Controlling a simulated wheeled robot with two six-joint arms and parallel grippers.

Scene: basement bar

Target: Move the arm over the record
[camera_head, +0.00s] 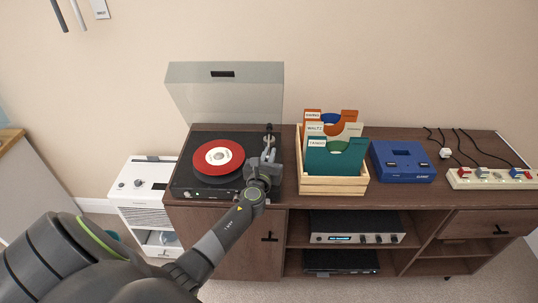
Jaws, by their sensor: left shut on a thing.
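A black turntable (183,184) with its clear lid (225,95) raised stands at the left end of the wooden sideboard. A red record (207,165) with a pale centre lies on its platter. The tonearm's base and counterweight (268,138) show at the platter's right. My left gripper (264,155) is at the right side of the turntable, beside the record, and is shut on the tonearm. The gripper hides most of the tonearm, so I cannot tell where its tip is. My right gripper is not in view.
A wooden crate (334,186) of record sleeves stands just right of the turntable. A blue device (402,161) and a power strip (492,178) sit farther right. A white unit (142,185) stands left of the sideboard. An amplifier (356,231) is on the shelf below.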

